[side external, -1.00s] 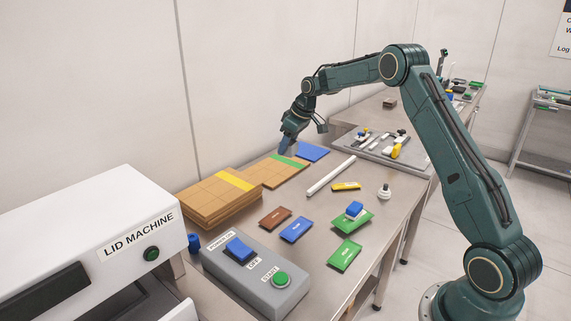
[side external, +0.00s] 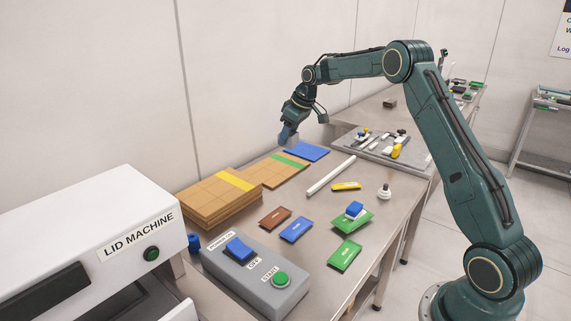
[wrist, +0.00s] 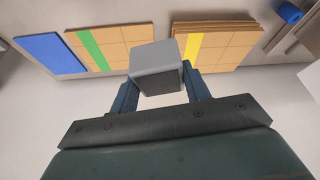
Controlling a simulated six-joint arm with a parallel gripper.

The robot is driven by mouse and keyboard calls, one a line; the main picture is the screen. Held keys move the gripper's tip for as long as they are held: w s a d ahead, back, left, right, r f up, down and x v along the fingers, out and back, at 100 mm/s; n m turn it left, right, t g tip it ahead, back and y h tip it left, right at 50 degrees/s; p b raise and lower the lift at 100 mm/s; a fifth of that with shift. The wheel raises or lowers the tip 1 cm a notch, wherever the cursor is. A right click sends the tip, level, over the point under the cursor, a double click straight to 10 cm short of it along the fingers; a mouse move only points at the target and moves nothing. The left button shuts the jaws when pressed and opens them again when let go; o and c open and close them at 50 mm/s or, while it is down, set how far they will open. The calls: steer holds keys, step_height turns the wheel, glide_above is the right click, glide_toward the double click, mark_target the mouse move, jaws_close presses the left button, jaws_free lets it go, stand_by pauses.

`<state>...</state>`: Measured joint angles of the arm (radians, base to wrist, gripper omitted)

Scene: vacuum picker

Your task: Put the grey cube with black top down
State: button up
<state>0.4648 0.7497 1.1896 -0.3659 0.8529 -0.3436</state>
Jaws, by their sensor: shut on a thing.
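The grey cube (wrist: 155,58) shows in the wrist view between the two blue fingers of my gripper (wrist: 158,84). Its light grey sides face outward and a dark face is turned toward the palm. The fingers are shut on it from both sides. In the side view my gripper (side external: 288,138) points down above the back of the bench, near the blue mat and the green-striped board. The cube is too small there to make out clearly.
A green-striped cardboard board (side external: 272,172), a yellow-striped stack (side external: 215,200) and a blue mat (side external: 307,152) lie along the wall side. A white rod (side external: 331,175) lies to their right. Coloured plates and a grey control box (side external: 255,275) are nearer the front. Bare bench shows between them.

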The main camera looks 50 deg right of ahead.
steer(key=s+d+m+h, duration=0.1)
steer(key=s+d+m, duration=0.2)
steer(key=s+d, duration=0.3)
steer(key=s+d+m+h, duration=0.1)
steer(key=s+d+m, duration=0.3)
steer(key=d, duration=1.1)
steer(key=s+d+m+g+h, duration=0.1)
steer(key=s+d+m, duration=0.3)
steer(key=s+d, duration=0.6)
steer(key=shift+d+r+h, duration=0.15)
steer(key=shift+d+h, duration=0.3)
steer(key=shift+h, duration=0.05)
step_height(320, 180, down, 20)
steer(key=o, duration=1)
